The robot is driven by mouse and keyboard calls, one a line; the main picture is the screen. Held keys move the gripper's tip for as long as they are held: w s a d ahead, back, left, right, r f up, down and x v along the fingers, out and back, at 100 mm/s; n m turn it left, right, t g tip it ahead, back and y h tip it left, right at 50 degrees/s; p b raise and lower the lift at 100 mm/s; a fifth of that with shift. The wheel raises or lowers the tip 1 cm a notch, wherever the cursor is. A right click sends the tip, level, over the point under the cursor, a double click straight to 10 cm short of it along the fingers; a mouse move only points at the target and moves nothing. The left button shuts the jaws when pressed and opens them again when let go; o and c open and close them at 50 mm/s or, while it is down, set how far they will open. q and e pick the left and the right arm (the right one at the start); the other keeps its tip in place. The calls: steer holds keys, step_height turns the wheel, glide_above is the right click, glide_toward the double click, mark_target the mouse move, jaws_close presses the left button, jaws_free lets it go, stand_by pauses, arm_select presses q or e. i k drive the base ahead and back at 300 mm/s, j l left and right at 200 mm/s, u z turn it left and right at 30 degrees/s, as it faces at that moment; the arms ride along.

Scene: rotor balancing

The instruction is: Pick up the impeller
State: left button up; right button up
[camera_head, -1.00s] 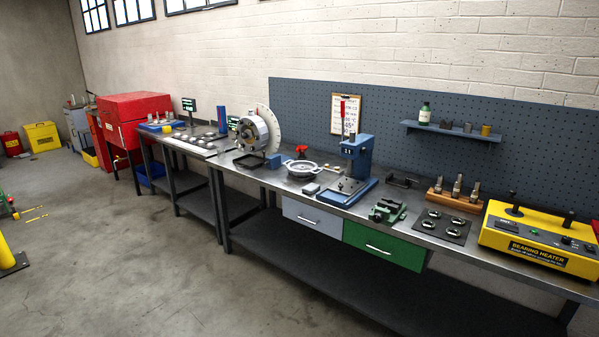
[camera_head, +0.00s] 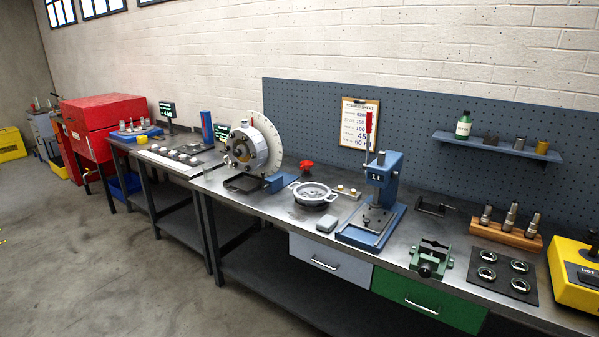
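I cannot tell for sure which thing is the impeller. A round grey metal part with side lugs (camera_head: 315,194) lies flat on the steel bench (camera_head: 262,203), left of the blue press (camera_head: 380,185). Left of it stands a silver drum-shaped part (camera_head: 243,149) in front of a large pale graduated disc (camera_head: 268,140), on a blue-based stand. Neither of my grippers shows in the head view.
A green vise (camera_head: 430,260), a dark mat with several rings (camera_head: 503,273), a wooden block with metal pieces (camera_head: 505,233) and a yellow heater (camera_head: 578,272) fill the bench's right. A red cabinet (camera_head: 105,118) stands far left. Open floor (camera_head: 110,265) lies front left.

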mark_target(312, 195)
steer(key=i+j, duration=0.25)
steer(key=i, duration=0.15)
steer(key=i+j, duration=0.2)
steer(key=i, duration=0.2)
steer(key=i+j+z, duration=0.1)
steer(key=i+j, duration=0.15)
steer(key=i, duration=0.2)
